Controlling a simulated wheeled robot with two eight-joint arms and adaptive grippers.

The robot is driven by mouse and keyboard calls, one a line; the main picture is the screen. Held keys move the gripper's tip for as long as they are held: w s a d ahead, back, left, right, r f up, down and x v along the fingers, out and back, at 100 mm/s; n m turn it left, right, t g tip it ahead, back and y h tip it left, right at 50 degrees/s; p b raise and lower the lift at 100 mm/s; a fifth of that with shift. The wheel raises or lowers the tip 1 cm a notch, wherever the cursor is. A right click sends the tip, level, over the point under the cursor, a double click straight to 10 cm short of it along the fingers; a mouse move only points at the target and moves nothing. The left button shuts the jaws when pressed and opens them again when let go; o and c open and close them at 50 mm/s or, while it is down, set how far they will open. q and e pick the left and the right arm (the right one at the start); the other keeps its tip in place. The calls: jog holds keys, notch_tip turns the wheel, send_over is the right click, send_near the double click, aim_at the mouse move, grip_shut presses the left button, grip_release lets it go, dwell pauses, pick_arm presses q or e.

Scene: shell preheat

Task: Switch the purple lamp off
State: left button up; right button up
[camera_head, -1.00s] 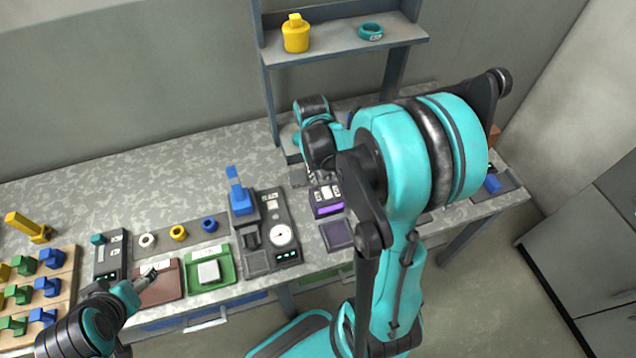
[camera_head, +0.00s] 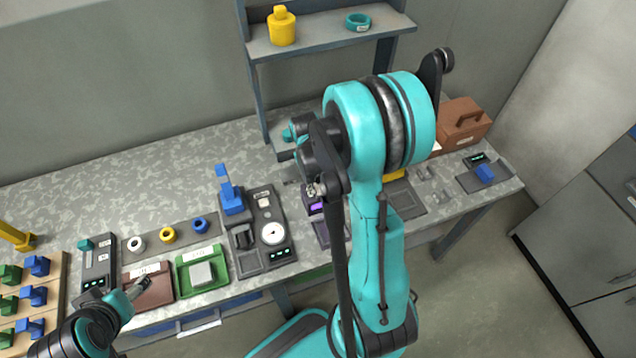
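The purple lamp strip (camera_head: 316,207) shows on a small dark unit on the bench, right of the dial station. It is purple, and the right arm covers part of its unit. My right gripper (camera_head: 314,188) is at the top of this unit, mostly hidden by its own arm. Whether it touches the unit or is open I cannot tell. My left gripper (camera_head: 140,288) is at the lower left, over the brown tray (camera_head: 155,296), far from the lamp. Its fingers are too small to read.
A station with a blue lever (camera_head: 231,200) and a white dial (camera_head: 273,233) stands just left of the lamp unit. A green tray (camera_head: 212,284) lies further left. A brown toolbox (camera_head: 463,122) is at the back right. A shelf (camera_head: 330,42) rises behind.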

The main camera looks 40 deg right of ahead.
grip_shut()
jog(key=shift+s+d+t+y+b, duration=0.15)
jog(key=shift+d+t+y+b, duration=0.2)
jog(key=shift+y, duration=1.15)
jog(key=shift+o, duration=2.1)
grip_release()
notch_tip(320, 180, up, 12)
jog(key=d, duration=0.1)
jog(key=shift+s+d, duration=0.25)
jog(key=shift+d, duration=0.1)
